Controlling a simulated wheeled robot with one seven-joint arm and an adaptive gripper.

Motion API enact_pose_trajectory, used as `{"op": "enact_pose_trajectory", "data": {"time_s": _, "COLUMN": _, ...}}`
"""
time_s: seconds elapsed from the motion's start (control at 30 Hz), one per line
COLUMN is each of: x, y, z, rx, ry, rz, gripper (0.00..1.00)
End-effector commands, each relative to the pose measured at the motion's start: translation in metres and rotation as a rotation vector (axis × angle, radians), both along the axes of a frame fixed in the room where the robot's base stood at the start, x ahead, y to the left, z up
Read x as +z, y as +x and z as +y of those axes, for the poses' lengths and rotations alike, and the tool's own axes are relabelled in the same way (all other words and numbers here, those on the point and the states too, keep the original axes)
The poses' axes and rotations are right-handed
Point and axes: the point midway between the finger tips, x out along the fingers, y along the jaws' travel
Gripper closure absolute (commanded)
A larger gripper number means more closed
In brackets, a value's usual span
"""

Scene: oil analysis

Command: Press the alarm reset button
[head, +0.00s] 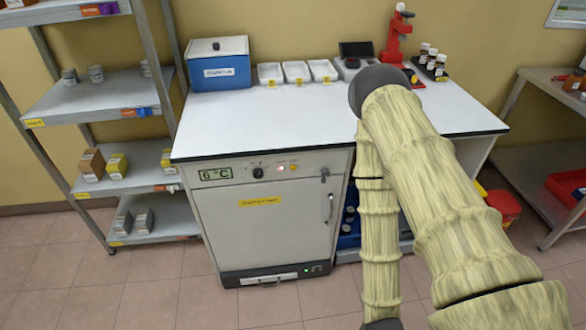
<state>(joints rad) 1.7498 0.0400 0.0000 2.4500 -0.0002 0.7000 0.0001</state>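A white cabinet (270,218) stands under the bench, with a control panel along its top. The panel has a display (215,174) that seems to read 6 °C, a black knob (258,172), a small pale, red-tinged lamp or button (281,168) and a yellow button (293,167) to its right. The tiny lettering above them is too small to read, so I cannot tell for sure which is the alarm reset button. My arm is bent to the right of the panel and runs down out of the bottom edge. My gripper is not in view.
The white bench top (300,118) carries a blue box (219,64), white trays (296,72), a red stand (397,40) and dark bottles (430,58). A shelf rack (110,100) stands left. A door handle (330,208) sticks out. The floor before the cabinet is clear.

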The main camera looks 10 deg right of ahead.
Motion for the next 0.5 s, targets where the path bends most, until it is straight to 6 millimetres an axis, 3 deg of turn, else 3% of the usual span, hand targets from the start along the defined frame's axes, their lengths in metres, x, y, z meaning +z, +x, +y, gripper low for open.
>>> {"op": "enact_pose_trajectory", "data": {"time_s": 0.2, "x": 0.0, "y": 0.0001, "z": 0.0, "rx": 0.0, "ry": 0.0, "rz": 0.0, "gripper": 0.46}}
{"op": "enact_pose_trajectory", "data": {"time_s": 0.5, "x": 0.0, "y": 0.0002, "z": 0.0, "rx": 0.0, "ry": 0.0, "rz": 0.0, "gripper": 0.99}}
